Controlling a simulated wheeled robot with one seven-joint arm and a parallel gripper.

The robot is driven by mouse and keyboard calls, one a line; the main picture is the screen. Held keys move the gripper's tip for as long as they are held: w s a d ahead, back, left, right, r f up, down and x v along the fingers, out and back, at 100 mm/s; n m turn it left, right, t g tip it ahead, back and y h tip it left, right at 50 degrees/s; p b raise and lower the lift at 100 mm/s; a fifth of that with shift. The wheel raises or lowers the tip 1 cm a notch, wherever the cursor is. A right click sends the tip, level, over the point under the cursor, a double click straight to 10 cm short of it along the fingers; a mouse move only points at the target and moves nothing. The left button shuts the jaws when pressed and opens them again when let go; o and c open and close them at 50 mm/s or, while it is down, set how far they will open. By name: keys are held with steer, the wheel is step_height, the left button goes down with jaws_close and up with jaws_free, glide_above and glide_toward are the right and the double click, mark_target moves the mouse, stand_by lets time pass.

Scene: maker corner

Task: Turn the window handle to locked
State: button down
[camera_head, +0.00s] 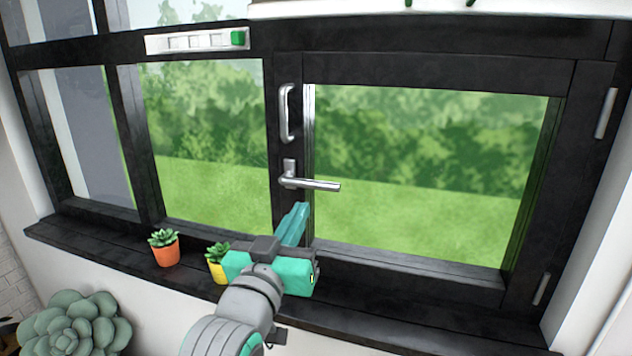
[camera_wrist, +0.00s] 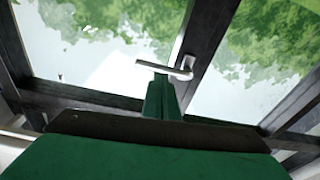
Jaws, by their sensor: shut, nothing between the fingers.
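The window handle (camera_head: 312,183) is a silver lever on the black frame; it points sideways to the right, roughly horizontal, in the head view. It also shows in the wrist view (camera_wrist: 160,69), just beyond my fingertips. My gripper (camera_head: 298,212) is teal and shut with nothing between its fingers. Its tips are just below the lever, near its mount. I cannot tell whether they touch it. The casement window (camera_head: 430,268) around the right pane looks closed against its frame.
A vertical silver pull (camera_head: 288,112) is above the handle. An orange pot (camera_head: 166,252) and a yellow pot (camera_head: 217,270) with succulents stand on the black sill (camera_head: 90,250), the yellow one close to my gripper. A large succulent (camera_head: 75,325) is at lower left.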

step_height(320, 180, up, 6)
steer(key=s+m, duration=0.1)
steer(key=shift+s+d+r+m+h, duration=0.2)
steer(key=shift+s+r+m+h, duration=0.1)
steer(key=shift+s, duration=0.1)
steer(key=x, duration=1)
steer(key=f, duration=0.4)
steer(key=shift+s+a+f, duration=0.1)
steer(key=shift+s, duration=0.25)
steer(key=shift+f, duration=0.1)
